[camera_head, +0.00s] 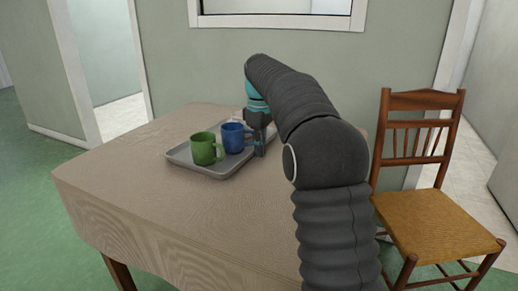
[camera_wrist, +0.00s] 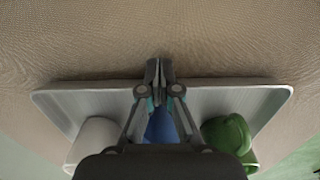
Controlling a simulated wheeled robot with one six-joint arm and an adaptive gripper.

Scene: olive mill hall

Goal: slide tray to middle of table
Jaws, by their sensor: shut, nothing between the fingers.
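A grey tray (camera_head: 207,173) lies on the wooden table (camera_head: 150,213), left of my arm in the head view. A green mug (camera_head: 205,149) and a blue mug (camera_head: 234,138) stand on it. My gripper (camera_head: 261,148) points down at the tray's right edge, beside the blue mug. In the wrist view my gripper (camera_wrist: 159,68) is shut and empty, its tips at the long rim of the tray (camera_wrist: 77,96). Whether it touches the rim I cannot tell. The green mug (camera_wrist: 226,133), part of the blue mug (camera_wrist: 162,127) and a white mug (camera_wrist: 95,138) also show there.
A wooden chair (camera_head: 436,217) stands right of the table. A green wall (camera_head: 280,60) with a window rises behind the table. The table top is bare in front of and left of the tray. My arm hides the table's right part.

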